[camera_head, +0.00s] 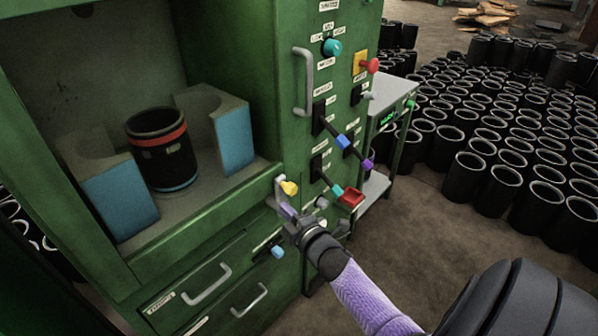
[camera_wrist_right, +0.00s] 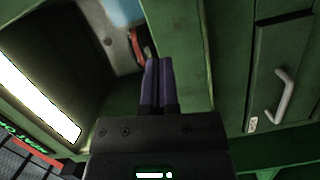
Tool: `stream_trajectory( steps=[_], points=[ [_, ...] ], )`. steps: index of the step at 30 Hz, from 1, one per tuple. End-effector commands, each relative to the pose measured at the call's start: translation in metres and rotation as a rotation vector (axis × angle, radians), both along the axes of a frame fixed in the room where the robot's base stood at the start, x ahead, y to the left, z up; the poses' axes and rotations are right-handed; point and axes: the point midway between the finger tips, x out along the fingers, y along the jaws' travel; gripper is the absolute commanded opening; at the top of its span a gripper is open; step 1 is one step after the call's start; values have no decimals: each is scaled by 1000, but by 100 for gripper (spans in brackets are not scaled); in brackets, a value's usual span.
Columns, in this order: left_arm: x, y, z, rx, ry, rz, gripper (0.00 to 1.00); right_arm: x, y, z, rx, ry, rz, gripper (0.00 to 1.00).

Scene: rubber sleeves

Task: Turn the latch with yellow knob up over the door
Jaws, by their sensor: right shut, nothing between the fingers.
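In the right wrist view the fingers (camera_wrist_right: 157,85) are together beside a green edge, and the yellow knob cannot be made out. I cannot tell which panel is the latch's door. My left gripper is not in view.
A black sleeve with a red band (camera_head: 160,148) stands in the compartment between blue-faced blocks (camera_head: 235,135). Levers and a grey handle (camera_head: 302,80) stick out right of the latch. Drawers with handles (camera_head: 207,284) are below. Many black sleeves (camera_head: 505,130) fill the floor at right.

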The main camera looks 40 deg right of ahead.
Motion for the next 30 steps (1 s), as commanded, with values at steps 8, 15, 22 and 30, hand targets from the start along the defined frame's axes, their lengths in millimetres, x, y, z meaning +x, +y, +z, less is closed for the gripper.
stream_trajectory(
  steps=[8, 15, 22, 30],
  points=[
    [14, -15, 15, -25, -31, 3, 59, -47, 8, 4, 1, 1, -1, 0],
    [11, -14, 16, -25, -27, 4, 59, -56, 9, 3, 0, 0, 0, 0],
    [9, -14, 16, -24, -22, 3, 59, -56, 9, 3, -1, 0, 0, 0],
    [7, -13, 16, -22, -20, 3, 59, -75, 25, -57, 192, 155, -31, 0]
  ],
)
